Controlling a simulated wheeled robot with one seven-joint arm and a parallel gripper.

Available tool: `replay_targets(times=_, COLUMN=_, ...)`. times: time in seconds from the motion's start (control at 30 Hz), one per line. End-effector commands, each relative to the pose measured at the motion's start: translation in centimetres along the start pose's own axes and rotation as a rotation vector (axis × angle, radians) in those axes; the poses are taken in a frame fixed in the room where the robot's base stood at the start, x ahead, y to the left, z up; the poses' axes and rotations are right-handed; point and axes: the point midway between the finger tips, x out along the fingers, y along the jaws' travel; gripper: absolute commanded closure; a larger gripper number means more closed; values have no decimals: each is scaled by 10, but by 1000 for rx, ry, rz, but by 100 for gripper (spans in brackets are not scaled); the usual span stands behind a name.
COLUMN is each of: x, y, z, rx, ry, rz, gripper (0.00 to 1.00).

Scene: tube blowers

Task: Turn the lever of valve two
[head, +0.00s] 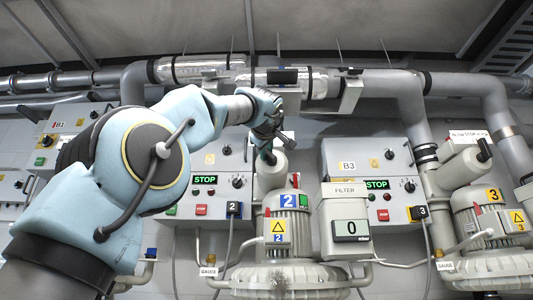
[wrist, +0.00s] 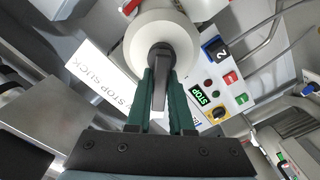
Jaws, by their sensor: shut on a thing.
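The lever of valve two (wrist: 159,82) is a black handle standing out from the round, pale valve body (wrist: 178,22) in the wrist view. My gripper (wrist: 159,75) has its two green fingers on either side of the lever, shut on it. In the head view my gripper (head: 266,151) reaches down to the top of the pale valve pipe (head: 270,178) above blower two (head: 288,222). There the lever is mostly hidden by the fingers. The blower carries a blue label with a white 2.
Panels with green STOP displays stand left (head: 212,182) and right (head: 378,186) of the valve. A filter box (head: 346,215) showing 0 is close on the right. Blower three (head: 482,215) with its own black lever (head: 484,149) is further right. Pipes run overhead.

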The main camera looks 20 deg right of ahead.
Motion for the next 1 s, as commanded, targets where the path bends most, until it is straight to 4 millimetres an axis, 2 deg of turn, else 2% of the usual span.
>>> replay_targets(times=0.17, x=0, y=0, z=0, rx=1, ry=0, rz=-1, gripper=100)
replay_targets(times=0.2, x=0, y=0, z=0, rx=1, ry=0, rz=-1, gripper=79)
replay_targets(times=0.47, x=0, y=0, z=0, rx=1, ry=0, rz=0, gripper=50)
replay_targets(times=0.77, x=-3, y=0, z=0, rx=1, ry=1, rz=1, gripper=50)
replay_targets(times=0.87, x=-14, y=0, z=1, rx=1, ry=1, rz=3, gripper=50)
replay_targets(times=1.0, x=-39, y=-2, z=2, rx=1, ry=0, rz=4, gripper=50)
